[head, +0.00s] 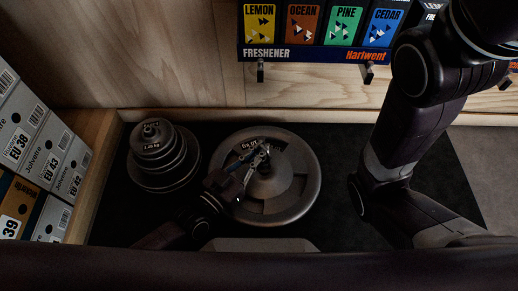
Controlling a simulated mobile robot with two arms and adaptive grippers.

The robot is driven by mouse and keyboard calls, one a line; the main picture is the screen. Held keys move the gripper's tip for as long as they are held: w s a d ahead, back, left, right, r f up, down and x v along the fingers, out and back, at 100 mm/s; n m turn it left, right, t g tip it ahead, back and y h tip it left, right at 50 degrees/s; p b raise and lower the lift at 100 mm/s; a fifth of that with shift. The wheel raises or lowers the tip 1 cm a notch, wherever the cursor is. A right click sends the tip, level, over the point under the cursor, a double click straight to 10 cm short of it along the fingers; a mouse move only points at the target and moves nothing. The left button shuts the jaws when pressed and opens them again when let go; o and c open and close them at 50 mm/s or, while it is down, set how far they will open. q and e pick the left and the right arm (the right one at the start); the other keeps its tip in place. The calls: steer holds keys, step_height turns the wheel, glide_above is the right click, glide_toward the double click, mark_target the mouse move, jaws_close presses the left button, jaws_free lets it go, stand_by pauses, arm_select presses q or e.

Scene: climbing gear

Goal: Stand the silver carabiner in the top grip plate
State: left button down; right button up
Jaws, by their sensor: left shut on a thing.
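A large dark grip plate (305,185) with wide openings and a partly covered weight marking lies flat on the black mat. My left gripper (258,157) reaches in from the lower left and is over the middle of this plate. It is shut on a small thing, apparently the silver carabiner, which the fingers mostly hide. I cannot tell whether the carabiner touches the plate or how it is tilted. My right arm stands at the right; its gripper is not in view.
A tapering stack of smaller weight plates (150,178) stands left of the grip plate. Shoe boxes (38,150) line the left edge. A freshener display (320,50) hangs at the back. The black mat (338,150) is bare right of the plate.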

arm_select(q)
steer(key=shift+w+d+r, duration=0.1)
steer(key=shift+w, duration=0.1)
steer(key=shift+f+b, duration=0.4)
steer(key=shift+f, duration=0.4)
stand_by(0.4)
steer(key=shift+r+p, duration=0.25)
steer(key=shift+p, duration=0.2)
steer(key=shift+r+p, duration=0.55)
steer(key=shift+r, duration=0.05)
stand_by(0.6)
steer(key=shift+f+b, duration=0.45)
steer(key=shift+f, duration=0.4)
stand_by(0.4)
